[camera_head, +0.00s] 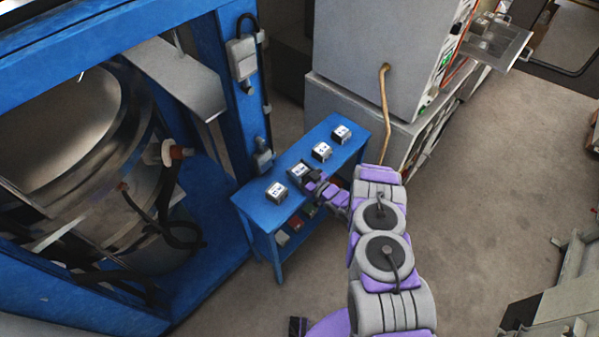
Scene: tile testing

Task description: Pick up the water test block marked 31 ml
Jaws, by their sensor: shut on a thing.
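Several small grey blocks with white labelled tops stand in a row on a narrow blue table (250,203). The marks are too small to read, so I cannot tell which is 31 ml. My gripper (307,178) is at the second block from the near left end (299,169) and is shut on it. That block's right side is partly hidden by the fingers. I cannot tell whether it is lifted off the table. The near left block (276,190), the third block (321,151) and the far right block (341,133) stand apart from my gripper.
Coloured items lie on the table's lower shelf (290,238). A blue frame with a large metal drum (110,190) stands close on the left. A grey cabinet (370,55) stands behind the table. Open floor (490,170) lies to the right.

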